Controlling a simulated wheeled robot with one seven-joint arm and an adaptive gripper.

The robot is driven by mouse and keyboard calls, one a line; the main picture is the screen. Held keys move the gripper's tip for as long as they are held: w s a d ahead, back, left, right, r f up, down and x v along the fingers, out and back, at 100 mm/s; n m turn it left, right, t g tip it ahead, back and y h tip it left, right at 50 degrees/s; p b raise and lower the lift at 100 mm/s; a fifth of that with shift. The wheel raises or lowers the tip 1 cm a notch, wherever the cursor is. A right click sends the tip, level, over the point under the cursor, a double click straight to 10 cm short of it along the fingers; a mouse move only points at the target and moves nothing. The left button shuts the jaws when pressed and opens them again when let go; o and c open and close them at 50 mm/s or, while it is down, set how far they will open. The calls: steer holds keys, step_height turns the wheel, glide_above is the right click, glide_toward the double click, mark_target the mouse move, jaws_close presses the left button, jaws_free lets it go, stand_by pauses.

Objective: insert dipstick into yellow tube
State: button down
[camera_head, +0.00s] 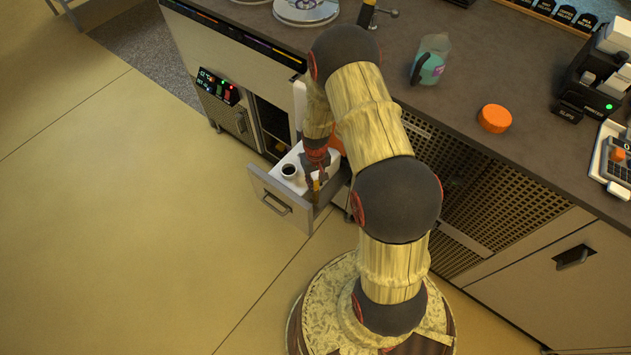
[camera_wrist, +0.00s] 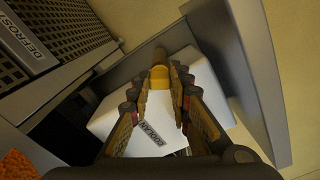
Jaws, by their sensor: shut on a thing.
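My gripper (camera_head: 317,170) reaches down into the open drawer (camera_head: 284,205) over a white tank. In the wrist view its fingertips (camera_wrist: 160,84) are closed around a small yellow piece with a dark round end, which I take to be the dipstick (camera_wrist: 160,76). The yellow also shows just below the gripper in the head view (camera_head: 316,185). The white tank (camera_wrist: 205,68) carries a partly hidden label. I cannot make out a separate yellow tube; the fingers hide much of this spot.
The drawer's metal wall (camera_wrist: 250,60) runs close along the right side in the wrist view. A grille panel (camera_wrist: 60,35) is at its upper left. The floor before the drawer is clear.

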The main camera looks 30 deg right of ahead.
steer(key=shift+f+b, duration=0.35)
steer(key=shift+f, duration=0.3)
steer(key=c, duration=1.7)
jaws_free()
steer(key=shift+o, duration=0.7)
steer(key=shift+r, duration=0.2)
step_height(320, 180, up, 5)
steer(key=p, duration=0.3)
steer(key=shift+f+p, duration=0.1)
steer(key=shift+p, duration=0.3)
step_height(320, 180, up, 12)
